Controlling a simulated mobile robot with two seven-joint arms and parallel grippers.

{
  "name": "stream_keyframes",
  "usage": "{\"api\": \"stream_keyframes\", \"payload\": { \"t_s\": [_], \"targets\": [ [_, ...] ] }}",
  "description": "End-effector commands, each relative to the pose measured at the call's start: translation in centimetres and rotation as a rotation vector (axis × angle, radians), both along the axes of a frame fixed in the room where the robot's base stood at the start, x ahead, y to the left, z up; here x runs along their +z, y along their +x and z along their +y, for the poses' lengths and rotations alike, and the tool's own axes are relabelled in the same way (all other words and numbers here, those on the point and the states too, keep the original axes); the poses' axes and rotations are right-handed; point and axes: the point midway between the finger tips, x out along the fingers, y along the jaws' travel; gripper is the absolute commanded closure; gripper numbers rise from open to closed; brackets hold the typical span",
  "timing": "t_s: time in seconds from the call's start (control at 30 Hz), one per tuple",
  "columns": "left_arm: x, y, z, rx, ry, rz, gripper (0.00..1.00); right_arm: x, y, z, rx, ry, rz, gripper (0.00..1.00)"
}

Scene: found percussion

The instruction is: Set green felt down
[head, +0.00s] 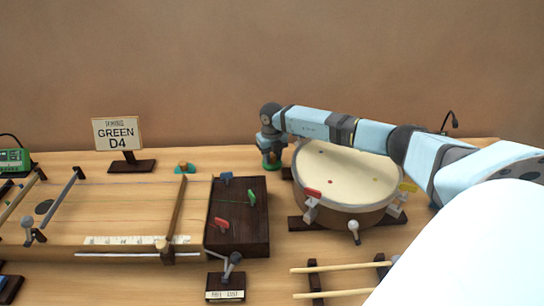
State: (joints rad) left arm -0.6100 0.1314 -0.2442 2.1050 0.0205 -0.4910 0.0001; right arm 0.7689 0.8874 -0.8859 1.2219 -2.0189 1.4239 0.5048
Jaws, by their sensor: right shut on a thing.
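My right gripper (270,150) reaches over from the right, behind the drum, and points down near the back of the table. It is shut on a small green thing (271,163), which looks like the green felt. The green thing is low, close to the tabletop at the left of the drum. I cannot tell whether it touches the table. The fingertips are small and partly hidden. My left gripper is out of view.
A round drum (345,171) with coloured clamps stands just right of the gripper. A dark tray (236,243) with blue, green and red pieces lies in front left. A stringed board (110,215) fills the left. A sign (118,133) reads "GREEN D4". Sticks (335,268) lie in front.

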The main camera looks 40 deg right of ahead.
Motion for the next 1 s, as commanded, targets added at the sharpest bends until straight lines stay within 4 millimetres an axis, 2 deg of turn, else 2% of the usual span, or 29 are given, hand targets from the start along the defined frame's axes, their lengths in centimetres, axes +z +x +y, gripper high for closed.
{"api": "stream_keyframes", "payload": {
  "t_s": [0.3,0.33,0.43,0.77,0.87,1.0],
  "targets": [
    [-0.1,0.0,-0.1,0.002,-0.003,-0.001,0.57,-0.3,0.0,0.0,0.0,0.0,-0.001,0.91],
    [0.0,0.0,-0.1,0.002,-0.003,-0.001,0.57,-0.3,0.0,0.0,0.0,-0.001,-0.002,0.65],
    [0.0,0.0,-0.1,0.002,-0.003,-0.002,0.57,-0.2,0.0,0.0,0.0,-0.001,-0.002,0.42],
    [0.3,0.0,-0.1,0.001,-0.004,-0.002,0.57,0.2,0.1,0.0,0.0,0.0,-0.002,0.42],
    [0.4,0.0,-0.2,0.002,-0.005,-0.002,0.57,1.3,0.1,-0.1,0.0,0.0,-0.004,0.42],
    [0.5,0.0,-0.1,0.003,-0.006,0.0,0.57,4.0,0.1,-0.1,0.001,-0.001,-0.006,0.42]
  ]
}}
